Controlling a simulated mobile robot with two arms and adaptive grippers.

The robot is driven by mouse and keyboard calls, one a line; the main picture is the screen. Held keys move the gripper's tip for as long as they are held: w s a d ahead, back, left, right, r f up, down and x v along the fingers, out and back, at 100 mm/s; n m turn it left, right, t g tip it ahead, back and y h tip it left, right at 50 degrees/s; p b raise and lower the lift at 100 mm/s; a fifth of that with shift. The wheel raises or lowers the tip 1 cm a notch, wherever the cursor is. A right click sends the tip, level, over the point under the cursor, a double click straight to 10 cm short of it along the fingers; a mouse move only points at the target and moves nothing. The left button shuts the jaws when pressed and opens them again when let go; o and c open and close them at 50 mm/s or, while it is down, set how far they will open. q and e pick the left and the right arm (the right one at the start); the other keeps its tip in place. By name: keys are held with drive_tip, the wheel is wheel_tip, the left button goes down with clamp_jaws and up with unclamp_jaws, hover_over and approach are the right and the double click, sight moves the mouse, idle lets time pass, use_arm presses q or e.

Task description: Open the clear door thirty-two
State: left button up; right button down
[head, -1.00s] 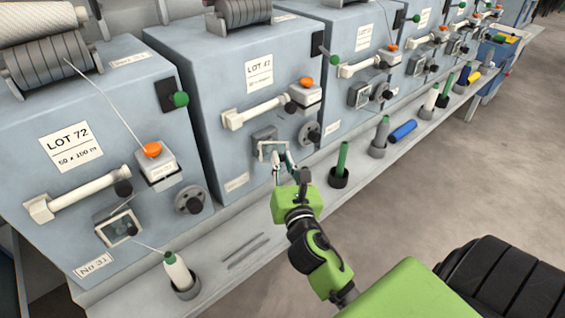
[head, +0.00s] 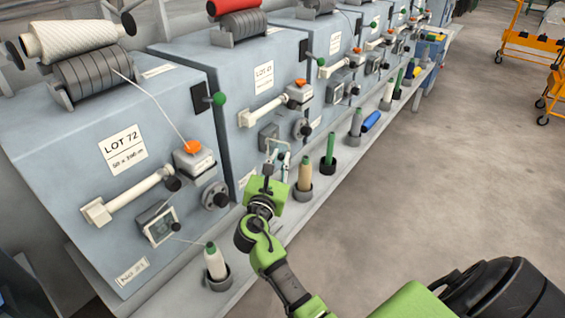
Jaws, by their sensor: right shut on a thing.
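The clear door (head: 277,142), a small pale-framed window, is on the front of the second blue-grey machine (head: 235,85). It stands out at an angle from its small grey box (head: 266,133). I cannot read a number on it. My right gripper (head: 279,157) is at the door's lower edge and shut on it, with its green body below. The fingertips are small and partly blend with the frame. My left gripper is not in view.
A nearer machine labelled LOT 72 (head: 122,148) has its own small window (head: 160,227). A tan bobbin (head: 305,175) and a green tube (head: 330,148) stand on the ledge beside my gripper. Open floor (head: 430,190) lies to the right, with orange carts (head: 525,40) beyond.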

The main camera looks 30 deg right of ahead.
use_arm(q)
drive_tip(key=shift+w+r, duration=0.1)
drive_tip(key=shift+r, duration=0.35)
use_arm(e)
drive_tip(key=shift+r+m+g+h, duration=0.1)
drive_tip(key=shift+m+g+h, duration=0.2)
drive_tip(key=c, duration=2)
unclamp_jaws()
drive_tip(key=shift+s+a+f, duration=0.2)
drive_tip(key=shift+s+a, duration=0.1)
drive_tip(key=shift+a, duration=0.2)
drive_tip(key=v, duration=0.6)
drive_tip(key=shift+s+a+r, duration=0.1)
drive_tip(key=shift+s+r, duration=0.05)
drive_tip(key=shift+s, duration=0.05)
